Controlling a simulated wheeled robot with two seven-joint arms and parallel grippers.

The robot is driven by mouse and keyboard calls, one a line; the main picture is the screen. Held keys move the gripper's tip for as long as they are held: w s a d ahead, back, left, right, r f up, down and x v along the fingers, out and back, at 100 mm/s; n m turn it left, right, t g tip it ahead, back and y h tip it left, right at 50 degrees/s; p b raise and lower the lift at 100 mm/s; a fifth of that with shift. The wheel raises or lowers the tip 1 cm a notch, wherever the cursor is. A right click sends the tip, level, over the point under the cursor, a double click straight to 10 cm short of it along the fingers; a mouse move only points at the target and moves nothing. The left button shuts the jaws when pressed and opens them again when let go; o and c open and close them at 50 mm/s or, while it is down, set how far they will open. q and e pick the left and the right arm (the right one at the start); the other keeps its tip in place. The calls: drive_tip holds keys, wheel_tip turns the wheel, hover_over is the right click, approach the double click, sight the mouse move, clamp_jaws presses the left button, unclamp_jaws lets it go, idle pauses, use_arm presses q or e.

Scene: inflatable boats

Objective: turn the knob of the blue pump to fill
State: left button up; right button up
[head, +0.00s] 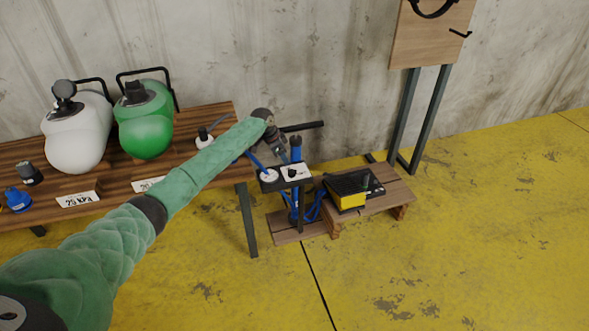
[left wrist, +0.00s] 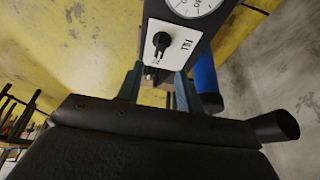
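The blue pump (head: 296,152) stands by the right end of the wooden table, with a dark control panel (head: 284,184) in front. Its black knob (head: 292,174) sits on a white plate. In the left wrist view the knob (left wrist: 160,43) shows close up, beside a label that seems to read FILL and below a round gauge (left wrist: 195,5). My left gripper (head: 281,150) is at the pump, just behind the panel in the head view. In the wrist view its fingers (left wrist: 158,88) are apart, near the panel's edge and short of the knob. My right gripper is out of view.
A wooden table (head: 215,120) holds a white tank (head: 75,140) and a green tank (head: 147,130). A yellow and black box (head: 347,192) lies on a low wooden bench (head: 385,200) right of the pump. A wooden board on a stand (head: 430,40) is behind. The yellow floor in front is clear.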

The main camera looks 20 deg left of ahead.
sight(292, 170)
use_arm(q)
drive_tip(key=shift+x, duration=3.8)
drive_tip(key=shift+a, duration=0.1)
clamp_jaws()
